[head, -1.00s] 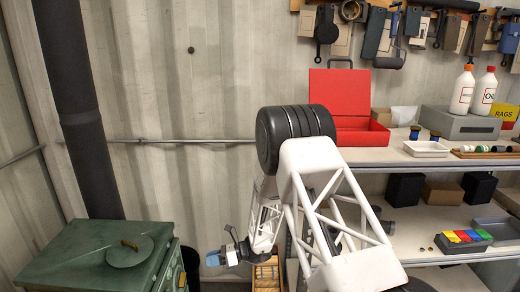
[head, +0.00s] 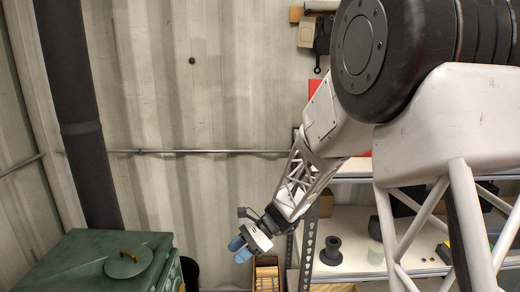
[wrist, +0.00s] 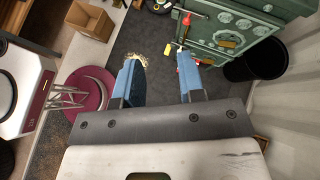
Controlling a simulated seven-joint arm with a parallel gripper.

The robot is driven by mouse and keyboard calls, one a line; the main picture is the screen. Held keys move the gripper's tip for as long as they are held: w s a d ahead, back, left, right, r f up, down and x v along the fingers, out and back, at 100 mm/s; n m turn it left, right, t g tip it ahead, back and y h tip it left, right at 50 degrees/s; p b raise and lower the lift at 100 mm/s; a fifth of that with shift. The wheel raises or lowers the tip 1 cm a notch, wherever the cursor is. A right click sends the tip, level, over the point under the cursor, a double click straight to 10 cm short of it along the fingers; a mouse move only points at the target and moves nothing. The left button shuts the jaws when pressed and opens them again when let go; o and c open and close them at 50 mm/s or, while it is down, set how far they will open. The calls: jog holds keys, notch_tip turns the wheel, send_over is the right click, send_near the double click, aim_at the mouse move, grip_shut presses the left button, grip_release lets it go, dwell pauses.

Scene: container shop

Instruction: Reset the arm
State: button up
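My gripper (head: 243,250) has blue fingers and hangs low in the head view, at the end of my white arm, in front of the wall and left of the shelves. In the wrist view my gripper (wrist: 160,76) shows its two fingers wide apart, with nothing held between them. A small yellowish bristly patch (wrist: 143,60) shows at the left fingertip; I cannot tell whether it touches the finger.
A green cabinet (head: 80,262) stands at lower left; it also shows in the wrist view (wrist: 245,35) beside a black bin (wrist: 258,62). White shelves (head: 345,245) hold a black spool (head: 331,251). A wooden crate (head: 267,272) sits below the gripper. A maroon round base (wrist: 90,90) stands left.

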jog(key=s+d+r+n+t+h, duration=0.2)
jog(key=s+d+r+n+h, duration=0.1)
jog(key=s+d, duration=0.5)
jog(key=s+d+r+n+t+h, duration=0.2)
jog(key=s+d+r+n+h, duration=0.2)
jog(key=s+d+r, duration=0.3)
jog(key=s+d+r+n+t+h, duration=0.3)
jog(key=s+d, duration=0.6)
jog(key=s, duration=0.7)
jog(key=shift+d+r+n+h, duration=0.4)
jog(key=shift+r+n, duration=0.5)
jog(key=shift+r, duration=0.4)
